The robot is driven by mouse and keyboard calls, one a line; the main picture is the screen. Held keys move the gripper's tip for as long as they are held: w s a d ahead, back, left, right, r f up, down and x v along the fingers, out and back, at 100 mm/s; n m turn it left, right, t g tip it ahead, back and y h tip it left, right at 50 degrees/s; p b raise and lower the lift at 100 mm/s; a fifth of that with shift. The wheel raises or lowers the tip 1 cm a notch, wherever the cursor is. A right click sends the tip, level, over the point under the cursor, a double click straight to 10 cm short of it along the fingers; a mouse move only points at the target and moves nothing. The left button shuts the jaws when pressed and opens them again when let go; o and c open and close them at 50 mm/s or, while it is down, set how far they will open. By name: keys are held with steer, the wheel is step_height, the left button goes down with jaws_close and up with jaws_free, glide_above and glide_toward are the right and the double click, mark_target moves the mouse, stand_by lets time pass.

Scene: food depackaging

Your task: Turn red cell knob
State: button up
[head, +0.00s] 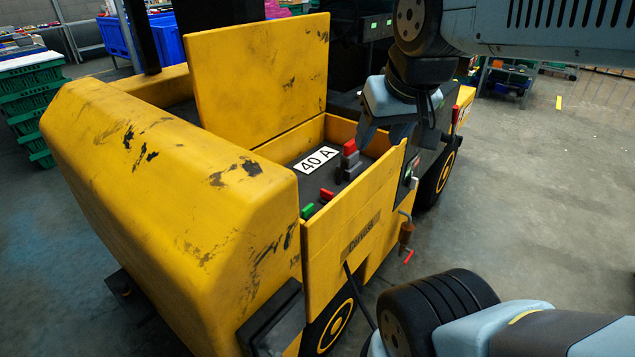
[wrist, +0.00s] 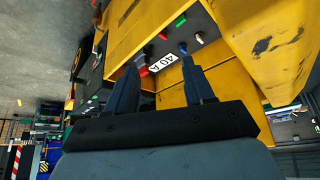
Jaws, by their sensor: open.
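A red knob on a grey mount (head: 349,148) stands in the open bay of the yellow machine, beside the white "40 A" label (head: 316,160). A smaller red piece (head: 327,194) and a green piece (head: 307,211) sit nearer the front of the bay. I cannot tell for certain which red part is the cell knob. My gripper (head: 385,133) is open and empty, just right of the knob on the grey mount, over the bay's right side. In the wrist view, my gripper (wrist: 159,64) has its fingers spread below the label (wrist: 165,63).
The raised yellow lid (head: 258,80) stands behind the bay, and a low yellow wall (head: 352,205) closes its near side. Concrete floor lies open at the right (head: 560,180).

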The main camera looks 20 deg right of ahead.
steer(key=shift+o, duration=0.7)
steer(key=shift+w, duration=0.4)
steer(key=shift+o, duration=0.9)
steer(key=w+f+m+g, duration=0.1)
steer(key=w+m, duration=0.1)
steer(key=w, duration=0.5)
steer(key=shift+d+f+m, duration=0.2)
steer(key=shift+d+m, duration=0.05)
steer(key=shift+m, duration=0.15)
steer(key=m+g, duration=0.5)
steer(key=m, duration=0.3)
glide_above(327, 191)
step_height(327, 191, down, 18)
step_height(327, 191, down, 13)
steer(key=shift+s+f, duration=0.1)
